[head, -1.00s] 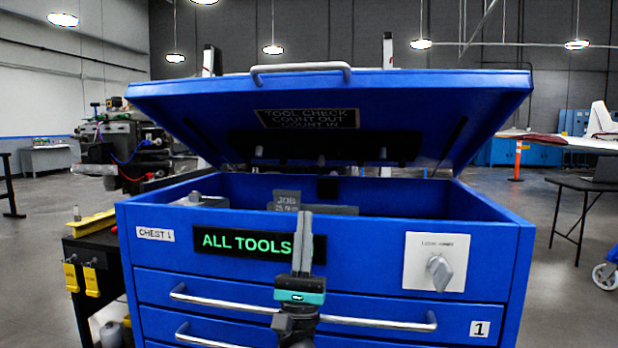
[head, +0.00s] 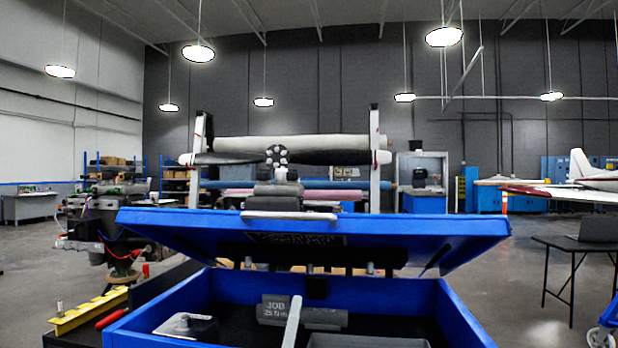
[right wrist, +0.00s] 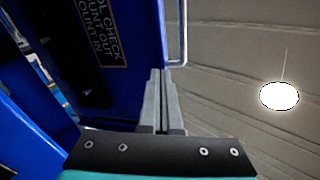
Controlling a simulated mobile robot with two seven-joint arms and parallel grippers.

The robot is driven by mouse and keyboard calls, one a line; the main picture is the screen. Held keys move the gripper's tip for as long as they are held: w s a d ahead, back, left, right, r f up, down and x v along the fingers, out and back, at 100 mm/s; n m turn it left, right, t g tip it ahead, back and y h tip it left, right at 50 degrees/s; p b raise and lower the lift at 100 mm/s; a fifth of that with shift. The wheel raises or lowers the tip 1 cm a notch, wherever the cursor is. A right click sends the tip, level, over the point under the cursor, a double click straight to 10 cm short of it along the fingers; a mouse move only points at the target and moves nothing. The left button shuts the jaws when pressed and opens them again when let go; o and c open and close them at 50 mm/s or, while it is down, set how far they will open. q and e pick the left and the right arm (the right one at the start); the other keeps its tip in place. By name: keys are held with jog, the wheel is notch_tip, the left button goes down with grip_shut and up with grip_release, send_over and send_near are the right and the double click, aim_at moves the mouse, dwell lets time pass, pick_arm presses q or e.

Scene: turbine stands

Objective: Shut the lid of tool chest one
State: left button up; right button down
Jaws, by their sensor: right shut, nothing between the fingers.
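The blue lid (head: 390,228) of the tool chest stands partly open, its front edge raised well above the blue chest body (head: 460,312). A pale bar handle (head: 290,215) runs along the lid's front edge. My right gripper (head: 295,300) is shut and empty, in front of the chest opening and below the lid edge in the head view. In the right wrist view its closed fingers (right wrist: 162,75) point toward the lid's front edge, near the handle (right wrist: 182,35) and the lid's underside placard (right wrist: 98,30). I cannot tell whether they touch. My left gripper is not in view.
Inside the chest lie a grey block marked JOB (head: 275,310) and a grey metal piece (head: 187,326). A yellow rail (head: 88,310) and a red-handled tool (head: 111,319) lie at left. A propeller on a stand (head: 330,157) is behind. A black table (head: 570,248) stands right.

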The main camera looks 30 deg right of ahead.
aim_at(310, 216)
notch_tip(310, 216, up, 17)
jog(key=s+n+g+y+p, duration=0.2)
jog(key=n+y+p, duration=0.3)
jog(key=n+p, duration=1.75)
jog(key=x, duration=0.9)
jog(key=shift+s+r, duration=0.1)
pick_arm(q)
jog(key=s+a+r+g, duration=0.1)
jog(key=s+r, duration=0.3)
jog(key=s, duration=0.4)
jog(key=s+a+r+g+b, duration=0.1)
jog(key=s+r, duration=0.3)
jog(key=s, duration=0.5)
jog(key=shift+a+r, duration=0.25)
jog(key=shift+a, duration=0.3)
pick_arm(e)
jog(key=shift+s+a+f, duration=0.1)
jog(key=shift+s+f, duration=0.05)
jog(key=shift+f, duration=0.8)
jog(key=shift+s+a+f, duration=0.15)
jog(key=shift+s+f, duration=0.05)
jog(key=shift+f, duration=0.8)
